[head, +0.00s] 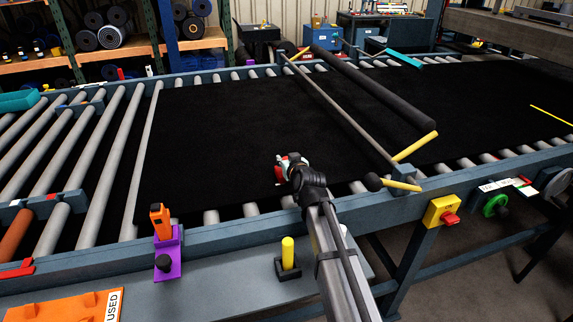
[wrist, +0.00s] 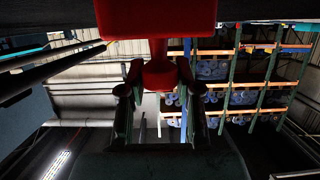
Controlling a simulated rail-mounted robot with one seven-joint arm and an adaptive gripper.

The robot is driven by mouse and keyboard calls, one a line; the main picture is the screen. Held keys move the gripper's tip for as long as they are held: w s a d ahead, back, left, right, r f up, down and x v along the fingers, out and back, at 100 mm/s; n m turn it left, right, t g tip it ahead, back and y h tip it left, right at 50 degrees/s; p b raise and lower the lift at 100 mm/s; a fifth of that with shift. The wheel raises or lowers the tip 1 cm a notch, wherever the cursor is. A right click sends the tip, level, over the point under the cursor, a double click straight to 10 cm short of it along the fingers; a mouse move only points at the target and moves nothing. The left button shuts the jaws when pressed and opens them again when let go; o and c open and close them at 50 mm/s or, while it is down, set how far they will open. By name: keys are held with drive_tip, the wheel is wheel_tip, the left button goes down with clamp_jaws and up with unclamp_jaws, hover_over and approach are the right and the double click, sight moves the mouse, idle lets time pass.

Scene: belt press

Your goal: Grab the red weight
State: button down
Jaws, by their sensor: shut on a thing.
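The red weight (wrist: 158,22) fills the top middle of the wrist view, with a wide block and a narrower neck. My gripper (wrist: 158,82) has its two dark fingers closed on either side of that neck. In the head view my gripper (head: 293,167) is over the near part of the black belt, and a small red patch of the weight (head: 280,173) shows at its left side. Most of the weight is hidden there by the gripper. I cannot tell the gap between weight and belt.
The black belt (head: 220,135) lies over the rollers, with a long bar (head: 340,108) across it to the right. On the near ledge stand a yellow peg (head: 288,253) and an orange tool in a purple holder (head: 162,235). An orange panel (head: 65,307) lies at lower left.

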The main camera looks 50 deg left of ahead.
wheel_tip(320, 180, up, 20)
drive_tip(key=b, duration=0.4)
drive_tip(key=shift+b, duration=0.35)
